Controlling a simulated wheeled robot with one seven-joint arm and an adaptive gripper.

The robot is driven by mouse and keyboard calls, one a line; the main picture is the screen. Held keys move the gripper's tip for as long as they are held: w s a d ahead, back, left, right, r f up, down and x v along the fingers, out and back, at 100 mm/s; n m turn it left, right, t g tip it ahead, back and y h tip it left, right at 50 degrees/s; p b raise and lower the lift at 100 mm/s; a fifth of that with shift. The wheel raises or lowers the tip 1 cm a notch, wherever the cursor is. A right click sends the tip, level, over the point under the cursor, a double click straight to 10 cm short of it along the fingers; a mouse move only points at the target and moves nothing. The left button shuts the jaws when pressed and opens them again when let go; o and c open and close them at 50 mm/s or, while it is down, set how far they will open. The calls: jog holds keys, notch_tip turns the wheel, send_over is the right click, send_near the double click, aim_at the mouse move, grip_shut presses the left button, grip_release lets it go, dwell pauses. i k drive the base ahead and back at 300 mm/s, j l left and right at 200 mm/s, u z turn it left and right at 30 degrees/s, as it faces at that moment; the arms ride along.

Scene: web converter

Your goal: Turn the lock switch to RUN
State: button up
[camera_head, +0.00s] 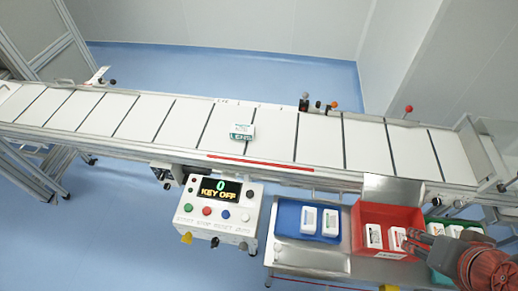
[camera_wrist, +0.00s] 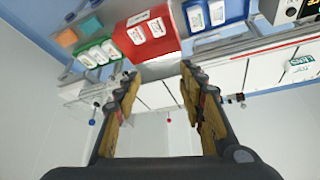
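The control box (camera_head: 222,222) is white and stands in front of the conveyor, left of the middle. Its display (camera_head: 219,190) reads "0 KEY OFF". Green, red and blue buttons sit below the display, with a small grey round control (camera_head: 246,217) at their right; I cannot tell which control is the lock switch. In the wrist view a corner of the control box (camera_wrist: 284,9) shows at the top right. My gripper (camera_head: 412,243) is at the lower right, over the bins and far from the box. In the wrist view my gripper (camera_wrist: 159,74) has its fingers wide apart with nothing between them.
The conveyor (camera_head: 167,122) runs across the view with one small carton (camera_head: 242,131) on it. A blue bin (camera_head: 284,228), a red bin (camera_head: 390,214) and a green bin (camera_head: 432,224) hold white packs on a steel table right of the box.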

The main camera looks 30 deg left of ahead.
aim_at(187, 238)
jog(key=u, duration=1.9)
